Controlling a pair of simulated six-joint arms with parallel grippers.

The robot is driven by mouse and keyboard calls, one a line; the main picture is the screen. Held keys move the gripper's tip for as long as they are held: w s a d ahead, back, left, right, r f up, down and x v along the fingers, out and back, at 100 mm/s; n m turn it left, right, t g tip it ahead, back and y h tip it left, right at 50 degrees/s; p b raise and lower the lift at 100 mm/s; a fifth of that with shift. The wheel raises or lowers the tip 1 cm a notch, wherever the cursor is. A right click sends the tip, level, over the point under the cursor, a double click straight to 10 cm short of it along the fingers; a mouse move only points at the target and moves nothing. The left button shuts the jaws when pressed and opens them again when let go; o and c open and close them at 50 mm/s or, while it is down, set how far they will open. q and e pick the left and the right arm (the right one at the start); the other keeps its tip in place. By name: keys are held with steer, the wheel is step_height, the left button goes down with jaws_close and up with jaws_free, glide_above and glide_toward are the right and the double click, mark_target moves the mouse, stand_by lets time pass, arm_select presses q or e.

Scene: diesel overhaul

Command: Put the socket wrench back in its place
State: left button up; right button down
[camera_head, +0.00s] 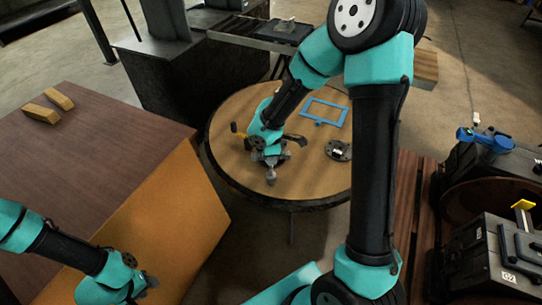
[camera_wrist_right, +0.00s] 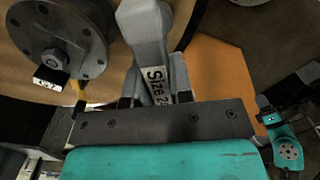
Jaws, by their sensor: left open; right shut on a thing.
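My right gripper (camera_head: 271,160) is over the front part of the round wooden table (camera_head: 235,165). It is shut on a grey tool, which I take to be the socket wrench (camera_wrist_right: 147,38); in the right wrist view its shaft rises between the fingers and bears a label reading "Size 2", partly hidden. In the head view the tool's grey end (camera_head: 271,176) shows below the gripper. Whether it touches the table I cannot tell. My left gripper (camera_head: 146,284) is open and empty at the lower left, beside the brown box.
A blue rectangular frame (camera_head: 325,112) and a dark round flange (camera_head: 339,150) lie on the round table; the flange also shows in the right wrist view (camera_wrist_right: 65,40). A brown box (camera_head: 95,160) with two wooden blocks (camera_head: 48,106) stands left. Dark machinery (camera_head: 490,240) stands right.

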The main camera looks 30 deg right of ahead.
steer(key=shift+f, duration=1.05)
steer(key=shift+c, duration=1.9)
jaws_free()
steer(key=shift+r, duration=4.5)
